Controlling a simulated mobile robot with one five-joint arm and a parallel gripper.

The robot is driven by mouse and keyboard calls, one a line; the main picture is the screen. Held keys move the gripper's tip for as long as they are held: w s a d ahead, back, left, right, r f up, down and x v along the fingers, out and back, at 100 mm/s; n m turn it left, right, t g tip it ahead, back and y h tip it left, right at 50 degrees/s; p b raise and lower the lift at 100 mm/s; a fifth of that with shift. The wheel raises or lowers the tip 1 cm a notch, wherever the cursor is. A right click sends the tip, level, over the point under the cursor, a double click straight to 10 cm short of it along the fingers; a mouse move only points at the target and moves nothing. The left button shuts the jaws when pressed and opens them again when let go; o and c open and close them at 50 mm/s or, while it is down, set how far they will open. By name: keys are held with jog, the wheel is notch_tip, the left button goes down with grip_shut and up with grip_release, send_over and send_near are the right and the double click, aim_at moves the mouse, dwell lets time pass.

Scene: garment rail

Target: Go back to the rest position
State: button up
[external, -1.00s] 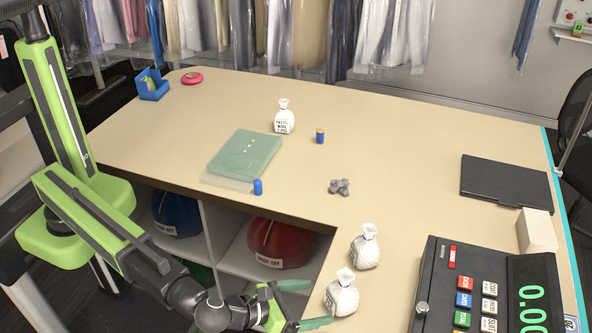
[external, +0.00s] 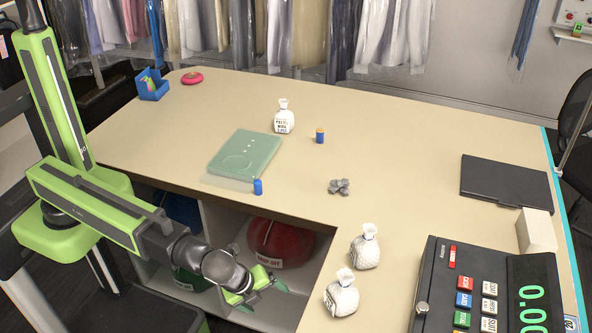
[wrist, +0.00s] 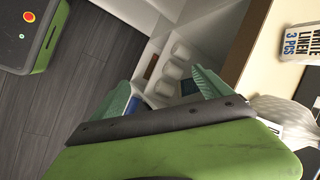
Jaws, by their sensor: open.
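My gripper (external: 262,294) is open and empty in the external view. It hangs in front of the counter's front edge, left of the white bags and below the counter top. In the wrist view my gripper (wrist: 168,92) shows its two green fingers spread apart with nothing held between them. The green and black arm reaches from the left of the external view toward the lower middle.
Two white bags (external: 342,295) stand on the counter (external: 400,140) right of my gripper. A shelf under it holds a red drop-off bag (external: 282,240), partly behind my arm. A cash register (external: 470,290) stands at lower right.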

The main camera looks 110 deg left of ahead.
jog(key=s+d+f+n+g+h+b, duration=0.1)
jog(key=s+f+n+g+h+b, duration=0.3)
jog(key=s+n, duration=0.6)
notch_tip(320, 180, up, 18)
jog(key=t+p, duration=0.1)
jog(key=p, duration=1.9)
jog(key=shift+s+d+f+m+h+p, duration=0.15)
jog(key=shift+s+f+m+h+p, duration=0.05)
jog(key=shift+s+m+h+p, duration=0.15)
